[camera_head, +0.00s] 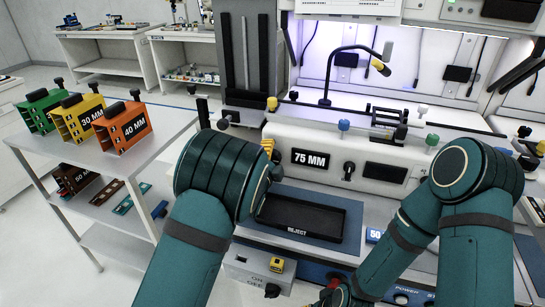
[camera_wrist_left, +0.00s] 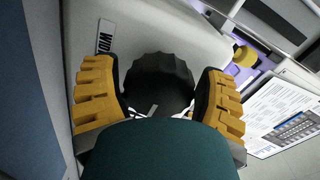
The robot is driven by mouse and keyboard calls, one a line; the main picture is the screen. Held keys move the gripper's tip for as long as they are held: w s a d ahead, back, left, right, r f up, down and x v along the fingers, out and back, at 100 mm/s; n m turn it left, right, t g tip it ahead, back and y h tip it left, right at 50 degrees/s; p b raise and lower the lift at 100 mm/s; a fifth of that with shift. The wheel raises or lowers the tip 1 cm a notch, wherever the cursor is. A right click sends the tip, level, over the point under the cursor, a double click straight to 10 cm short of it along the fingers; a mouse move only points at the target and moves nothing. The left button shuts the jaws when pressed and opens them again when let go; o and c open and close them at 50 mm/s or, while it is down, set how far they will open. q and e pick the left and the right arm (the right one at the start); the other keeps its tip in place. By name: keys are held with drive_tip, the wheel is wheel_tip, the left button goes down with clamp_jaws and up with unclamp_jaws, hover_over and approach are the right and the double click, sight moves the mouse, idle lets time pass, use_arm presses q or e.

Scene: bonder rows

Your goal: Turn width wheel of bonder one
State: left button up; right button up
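Bonder one (camera_head: 285,133) is a white machine with a black "75 MM" display (camera_head: 310,159) on its front. Its width wheel (camera_wrist_left: 158,82), black and ribbed, shows in the left wrist view beside a label (camera_wrist_left: 105,36) that is partly cut off. My left gripper (camera_wrist_left: 160,95) has its two yellow fingers on either side of the wheel, close to its rim; it looks open, with a narrow gap at the right finger. In the head view my left wrist hides the wheel, and only a little of the yellow fingers shows (camera_head: 268,147). My right gripper is not seen.
A dark "REJECT" tray (camera_head: 300,233) lies in front of the machine. A grey cart (camera_head: 160,147) at left carries green, yellow and orange (camera_head: 123,127) blocks. A lamp (camera_head: 328,85) stands behind the machine. My right arm is bent over the bench at right.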

use_arm(q)
drive_tip(key=shift+o, duration=0.4)
drive_tip(key=shift+s+a, duration=0.1)
drive_tip(key=shift+s, duration=0.05)
drive_tip(key=v, duration=1.1)
drive_tip(key=shift+s+a, duration=0.1)
drive_tip(key=shift+s, duration=0.2)
